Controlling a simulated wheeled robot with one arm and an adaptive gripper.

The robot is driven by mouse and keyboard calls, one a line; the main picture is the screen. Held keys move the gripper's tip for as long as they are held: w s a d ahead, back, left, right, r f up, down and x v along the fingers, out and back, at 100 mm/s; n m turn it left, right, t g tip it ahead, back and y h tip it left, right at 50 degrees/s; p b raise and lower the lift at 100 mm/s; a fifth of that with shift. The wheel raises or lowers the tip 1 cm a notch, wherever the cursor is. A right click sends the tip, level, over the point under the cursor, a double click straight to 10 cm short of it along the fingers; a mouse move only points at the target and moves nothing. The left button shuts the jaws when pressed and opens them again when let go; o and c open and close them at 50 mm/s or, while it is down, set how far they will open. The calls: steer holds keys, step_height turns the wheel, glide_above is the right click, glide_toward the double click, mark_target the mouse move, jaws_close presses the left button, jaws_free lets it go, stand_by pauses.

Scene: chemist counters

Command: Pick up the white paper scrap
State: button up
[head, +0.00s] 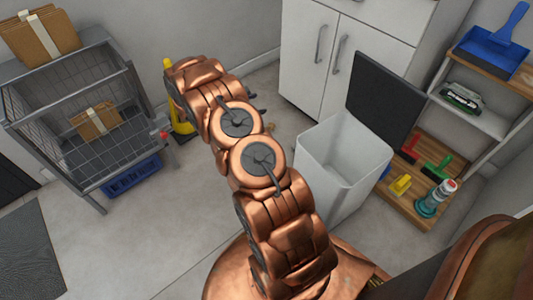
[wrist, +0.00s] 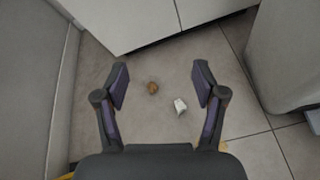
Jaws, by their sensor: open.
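The white paper scrap (wrist: 180,106) lies on the grey tiled floor in the wrist view. It is small and crumpled, and it sits right of the middle between my fingers, nearer the right one. My gripper (wrist: 160,84) is open and empty above the floor, with one finger on each side of the picture's middle. In the head view my arm covers most of the gripper, and I cannot make out the scrap there.
A small brown crumpled piece (wrist: 153,87) lies left of the scrap. A white bin (head: 342,165) with a raised dark lid stands right of my arm. White cabinets (head: 340,60) stand behind, and a wire cart (head: 75,100) stands left. A yellow object (head: 183,127) is partly behind my arm.

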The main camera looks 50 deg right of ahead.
steer(key=f+n+t+b, duration=0.1)
steer(key=f+n+b, duration=0.1)
steer(key=f, duration=0.9)
steer(key=w+d+f+n+t+b, duration=0.1)
steer(key=f+b, duration=0.3)
steer(key=f, duration=0.7)
steer(key=w+d+f+n+t+b, duration=0.1)
steer(key=f+n+b, duration=0.3)
steer(key=f, duration=0.7)
steer(key=shift+f+t, duration=0.3)
steer(key=shift+f, duration=0.1)
steer(key=shift+b+x, duration=0.75)
steer(key=shift+x, duration=0.55)
steer(key=shift+d+f+b, duration=0.25)
steer(key=shift+d+b, duration=0.2)
steer(key=b+x, duration=0.1)
steer(key=x, duration=0.1)
steer(key=b+x, duration=0.1)
steer(key=x, duration=0.1)
steer(key=shift+s+b, duration=0.25)
steer(key=shift+b, duration=0.05)
steer(key=c, duration=0.8)
